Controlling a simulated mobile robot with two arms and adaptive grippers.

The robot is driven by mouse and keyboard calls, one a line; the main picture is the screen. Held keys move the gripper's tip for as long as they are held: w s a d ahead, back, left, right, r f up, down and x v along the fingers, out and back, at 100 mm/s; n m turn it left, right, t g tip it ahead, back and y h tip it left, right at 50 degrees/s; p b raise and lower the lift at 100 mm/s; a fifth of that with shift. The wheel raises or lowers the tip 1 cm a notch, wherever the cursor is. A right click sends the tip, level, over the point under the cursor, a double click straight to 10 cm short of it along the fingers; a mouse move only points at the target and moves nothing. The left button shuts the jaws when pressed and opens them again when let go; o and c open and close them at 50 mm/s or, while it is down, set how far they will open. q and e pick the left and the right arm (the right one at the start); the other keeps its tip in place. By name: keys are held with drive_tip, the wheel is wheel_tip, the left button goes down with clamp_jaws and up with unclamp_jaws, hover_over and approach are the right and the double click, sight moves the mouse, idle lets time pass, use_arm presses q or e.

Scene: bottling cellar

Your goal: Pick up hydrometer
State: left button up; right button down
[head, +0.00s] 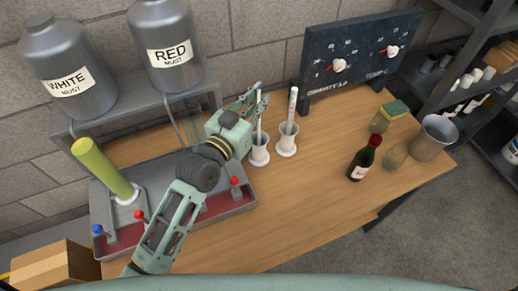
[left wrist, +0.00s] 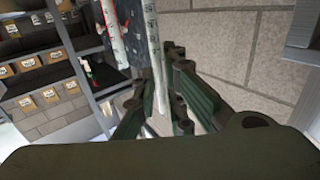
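Two slim white hydrometers stand in white cups on the wooden table in the head view. The nearer one (head: 259,128) rises from the left cup (head: 259,155); the other (head: 292,104) stands in the right cup (head: 287,143). My left gripper (head: 258,103) is at the upper part of the nearer hydrometer. In the left wrist view, that hydrometer (left wrist: 154,60) passes between the spread fingers (left wrist: 163,112), with gaps visible beside it, so the gripper looks open. The second hydrometer (left wrist: 115,38) shows beyond. My right gripper is not in view.
A dark board (head: 345,60) with two white-and-red knobs stands behind the cups. A dark bottle (head: 365,160), a metal pot (head: 433,138) and a sponge (head: 395,108) are at right. A tray (head: 215,205) with levers and a yellow cylinder (head: 103,167) is at left.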

use_arm(q)
clamp_jaws()
drive_tip(key=shift+r, duration=0.5)
wheel_tip(320, 180, up, 17)
drive_tip(key=b, duration=0.1)
unclamp_jaws()
clamp_jaws()
drive_tip(key=shift+r, duration=0.1)
